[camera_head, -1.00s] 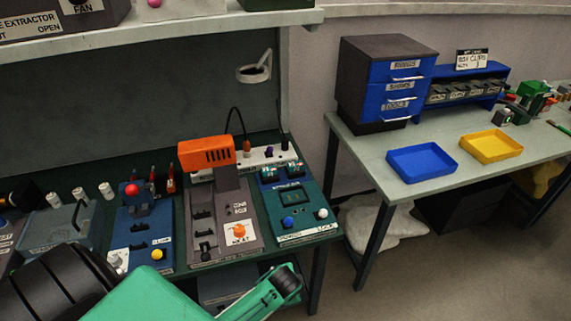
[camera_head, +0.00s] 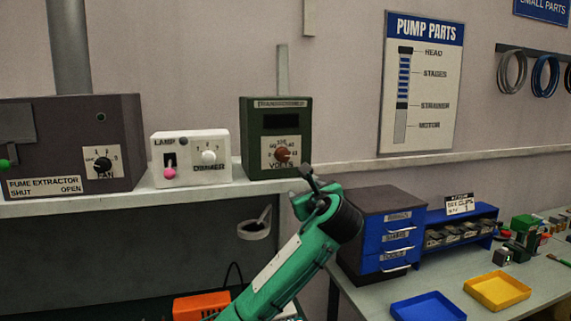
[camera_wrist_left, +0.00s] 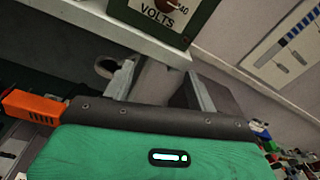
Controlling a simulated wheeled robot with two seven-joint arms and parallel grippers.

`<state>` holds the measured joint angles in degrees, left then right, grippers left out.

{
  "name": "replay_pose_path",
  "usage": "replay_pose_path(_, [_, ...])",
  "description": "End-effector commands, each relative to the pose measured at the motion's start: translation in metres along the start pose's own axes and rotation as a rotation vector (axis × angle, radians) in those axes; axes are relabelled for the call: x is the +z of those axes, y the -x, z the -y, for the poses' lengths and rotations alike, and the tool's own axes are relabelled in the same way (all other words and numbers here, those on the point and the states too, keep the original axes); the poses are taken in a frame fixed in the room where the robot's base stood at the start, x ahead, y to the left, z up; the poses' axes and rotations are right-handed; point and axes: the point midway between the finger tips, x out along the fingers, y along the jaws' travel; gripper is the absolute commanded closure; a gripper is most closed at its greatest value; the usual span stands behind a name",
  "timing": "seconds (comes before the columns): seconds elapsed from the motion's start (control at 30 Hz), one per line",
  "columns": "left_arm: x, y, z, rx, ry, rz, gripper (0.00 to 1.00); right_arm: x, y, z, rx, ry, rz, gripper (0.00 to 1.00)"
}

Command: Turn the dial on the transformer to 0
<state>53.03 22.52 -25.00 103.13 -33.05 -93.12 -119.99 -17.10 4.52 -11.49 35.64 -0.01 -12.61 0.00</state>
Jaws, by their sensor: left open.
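The dark green transformer (camera_head: 247,135) stands on the shelf in the head view. Its reddish-brown dial (camera_head: 283,155) sits on a white scale plate marked VOLTS; the dial's exact setting is too small to tell. My left gripper (camera_head: 309,180) is just below and right of the dial, apart from it. In the left wrist view the gripper (camera_wrist_left: 163,85) is open with nothing between its fingers, and the transformer's lower front (camera_wrist_left: 203,14) shows at the top. The dial is largely cut off there. My right gripper is not in view.
A white lamp dimmer box (camera_head: 191,174) and the grey fume extractor box (camera_head: 70,155) stand left of the transformer on the shelf (camera_head: 110,202). A blue drawer cabinet (camera_head: 394,240) stands lower right.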

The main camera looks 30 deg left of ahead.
Motion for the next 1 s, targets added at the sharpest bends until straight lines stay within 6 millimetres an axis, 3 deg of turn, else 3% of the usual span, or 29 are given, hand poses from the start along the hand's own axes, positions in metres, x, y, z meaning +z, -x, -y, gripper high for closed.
replay_pose_path(0.03, [0.022,0.001,0.002,0.011,-0.028,0.032,0.43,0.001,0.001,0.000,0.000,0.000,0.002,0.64])
replay_pose_path(0.1, [0.041,0.001,0.004,0.023,-0.065,0.061,0.43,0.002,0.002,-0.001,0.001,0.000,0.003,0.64])
replay_pose_path(0.23, [0.059,0.001,0.004,0.037,-0.101,0.087,0.43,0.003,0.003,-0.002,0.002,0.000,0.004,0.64])
replay_pose_path(0.37, [0.064,-0.011,0.004,0.042,-0.109,0.090,0.43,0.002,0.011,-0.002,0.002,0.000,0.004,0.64])
replay_pose_path(0.8, [0.073,-0.099,0.002,0.041,-0.108,0.087,0.43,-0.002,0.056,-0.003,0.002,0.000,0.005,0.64])
replay_pose_path(1.0, [0.073,-0.126,0.000,0.041,-0.107,0.087,0.43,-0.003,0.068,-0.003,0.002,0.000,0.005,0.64])
